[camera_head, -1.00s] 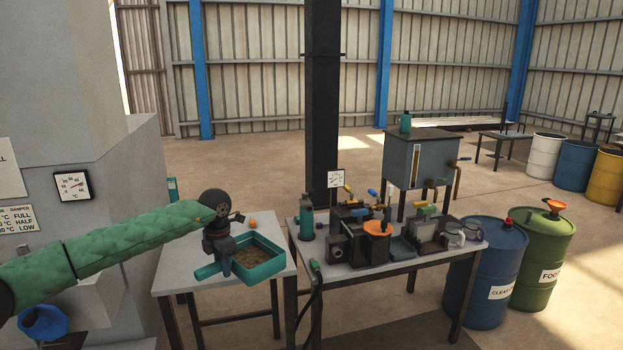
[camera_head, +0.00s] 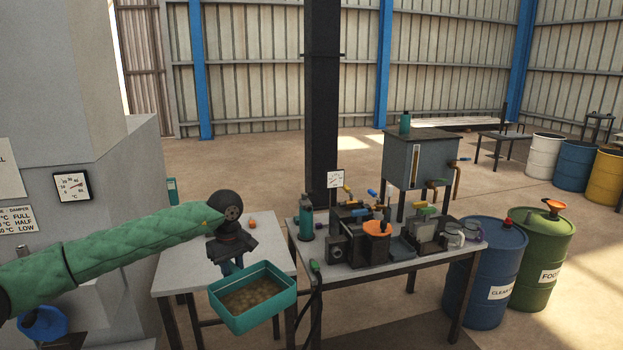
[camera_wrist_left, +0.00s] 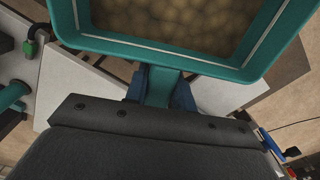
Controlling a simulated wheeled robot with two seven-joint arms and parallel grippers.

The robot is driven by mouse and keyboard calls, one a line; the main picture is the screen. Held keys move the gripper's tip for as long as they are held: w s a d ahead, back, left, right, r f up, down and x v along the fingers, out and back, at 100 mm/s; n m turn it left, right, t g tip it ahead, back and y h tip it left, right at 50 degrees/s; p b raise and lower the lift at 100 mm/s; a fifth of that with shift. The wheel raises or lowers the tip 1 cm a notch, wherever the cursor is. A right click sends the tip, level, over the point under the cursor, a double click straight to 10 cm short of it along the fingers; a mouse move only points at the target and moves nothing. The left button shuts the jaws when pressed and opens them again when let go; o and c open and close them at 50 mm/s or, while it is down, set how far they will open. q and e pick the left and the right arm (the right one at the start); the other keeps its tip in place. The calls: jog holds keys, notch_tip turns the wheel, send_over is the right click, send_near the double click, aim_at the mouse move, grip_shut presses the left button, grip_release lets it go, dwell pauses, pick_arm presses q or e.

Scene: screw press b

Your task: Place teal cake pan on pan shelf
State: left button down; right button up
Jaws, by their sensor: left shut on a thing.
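The teal cake pan (camera_head: 285,310) is a rectangular pan holding a brown, lumpy filling. My left gripper (camera_head: 234,267) is shut on the pan's handle and holds the pan out in front of the small white table. In the left wrist view the pan (camera_wrist_left: 165,52) fills the top, with its handle between the blue fingertips (camera_wrist_left: 160,90). The pan looks roughly level, its filling facing up. I cannot make out a pan shelf for certain. My right gripper is not in view.
The small white table (camera_head: 180,262) has a small orange object (camera_head: 252,223) on it. To its right, a second table (camera_head: 400,268) carries machines and a teal bottle (camera_head: 306,222). A blue drum (camera_head: 485,270) and a green drum (camera_head: 540,255) stand at right. A large grey machine (camera_head: 75,150) is at left.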

aim_at(225, 323)
pick_arm(q)
jog(key=s+m, duration=0.2)
jog(key=s+d+m, duration=0.1)
jog(key=s+m, duration=0.1)
jog(key=m, duration=0.1)
jog(key=s+d+m, duration=0.1)
jog(key=s+m, duration=0.1)
jog(key=shift+f+m, duration=0.3)
jog(key=shift+m, duration=0.5)
jog(key=s, duration=0.2)
jog(key=s+f, duration=0.2)
jog(key=s, duration=0.1)
jog(key=shift+s+a+f, duration=0.1)
jog(key=shift+s, duration=0.25)
jog(key=f, duration=0.1)
jog(key=s+a+f, duration=0.1)
jog(key=shift+s+a+f, duration=0.1)
jog(key=shift+a+f, duration=0.1)
jog(key=shift+f, duration=0.1)
jog(key=shift+s+f, duration=0.15)
jog(key=shift+f, duration=0.05)
